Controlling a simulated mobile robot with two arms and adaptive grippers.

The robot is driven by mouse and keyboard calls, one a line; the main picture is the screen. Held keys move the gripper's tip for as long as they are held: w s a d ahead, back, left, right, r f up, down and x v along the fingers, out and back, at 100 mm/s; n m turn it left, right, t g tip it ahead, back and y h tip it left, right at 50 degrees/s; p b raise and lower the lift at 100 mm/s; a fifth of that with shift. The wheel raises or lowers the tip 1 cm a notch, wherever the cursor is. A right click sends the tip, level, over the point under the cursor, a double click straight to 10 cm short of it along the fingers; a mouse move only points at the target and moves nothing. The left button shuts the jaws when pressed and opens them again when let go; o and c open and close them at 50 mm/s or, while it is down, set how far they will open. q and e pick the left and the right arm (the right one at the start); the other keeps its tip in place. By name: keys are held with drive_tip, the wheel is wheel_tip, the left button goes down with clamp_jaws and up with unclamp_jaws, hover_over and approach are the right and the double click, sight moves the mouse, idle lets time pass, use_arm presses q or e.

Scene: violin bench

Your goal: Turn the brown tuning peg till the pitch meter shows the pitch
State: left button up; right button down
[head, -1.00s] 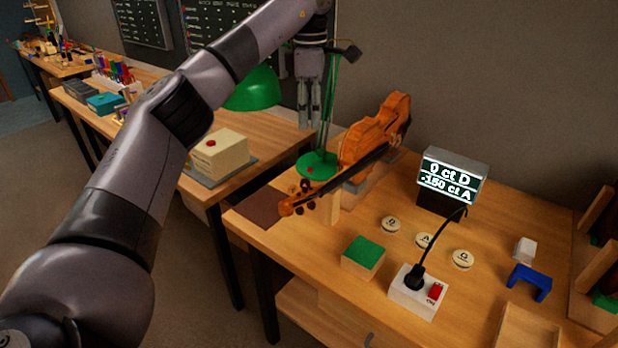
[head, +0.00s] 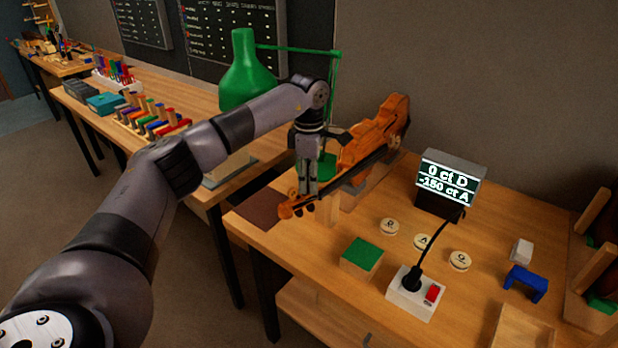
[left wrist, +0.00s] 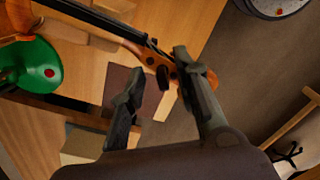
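The violin (head: 384,125) lies propped on the bench, its scroll (head: 285,211) toward the left front. The pitch meter (head: 450,176) shows "0 ct D" and "-150 ct A". My left gripper (head: 307,192) points down over the pegbox, partly hiding it. In the left wrist view, my left gripper (left wrist: 158,68) is open, its two fingers apart, with a dark brown peg (left wrist: 163,78) in the space between them. I cannot tell whether either finger touches a peg. My right gripper is not in view.
A green lamp (head: 245,75) stands behind my left arm. The bench front is partly clear.

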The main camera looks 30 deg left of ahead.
use_arm(q)
drive_tip(key=shift+f, duration=0.4)
drive_tip(key=shift+c, duration=0.3)
clamp_jaws()
